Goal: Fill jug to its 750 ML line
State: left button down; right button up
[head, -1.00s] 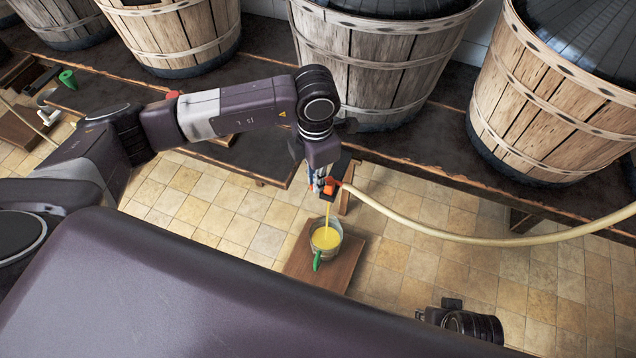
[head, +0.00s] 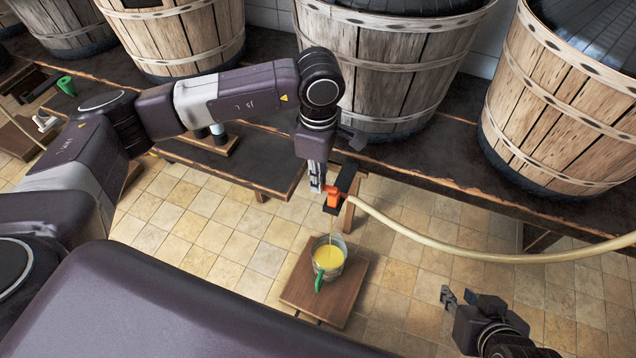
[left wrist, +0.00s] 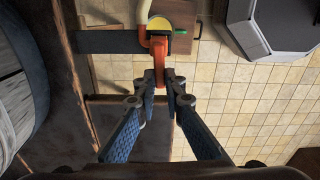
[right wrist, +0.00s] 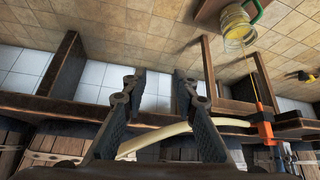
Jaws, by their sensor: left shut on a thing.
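The clear jug (head: 341,270) with a green handle (head: 319,284) stands upright on a small wooden stool and holds yellow liquid. Its line marks are too small to read. The pale hose (head: 450,236) ends at an orange clip (head: 334,198) above the jug. A thin yellow trickle shows just over the jug in the head view. My left gripper (head: 318,186) is shut on the orange clip (left wrist: 159,55). My right gripper (head: 460,296) is open and empty, to the right of the jug; its parted fingers show in the right wrist view (right wrist: 158,85).
The stool top (head: 300,289) has bare board around the jug. Large wooden baskets (head: 385,70) stand on a dark bench (head: 440,150) behind. A green object (head: 66,85) lies at far left. The tiled floor (head: 410,290) right of the stool is clear.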

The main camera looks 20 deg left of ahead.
pick_arm(q)
jog(key=shift+w+m, duration=0.2)
jog(key=shift+m, duration=0.3)
pick_arm(e)
jog(key=shift+t, duration=0.9)
jog(key=shift+w+a+r, duration=0.3)
jog(key=shift+w+r, duration=0.3)
jog(key=shift+w, duration=0.3)
jog(key=shift+w+a+r, duration=0.3)
jog(key=shift+w+r, duration=0.25)
jog(key=shift+w, duration=0.3)
pick_arm(q)
jog(key=c, duration=2)
grip_release()
jog(key=shift+r, duration=0.1)
notch_tip(320, 180, up, 12)
jog(key=shift+f, duration=0.1)
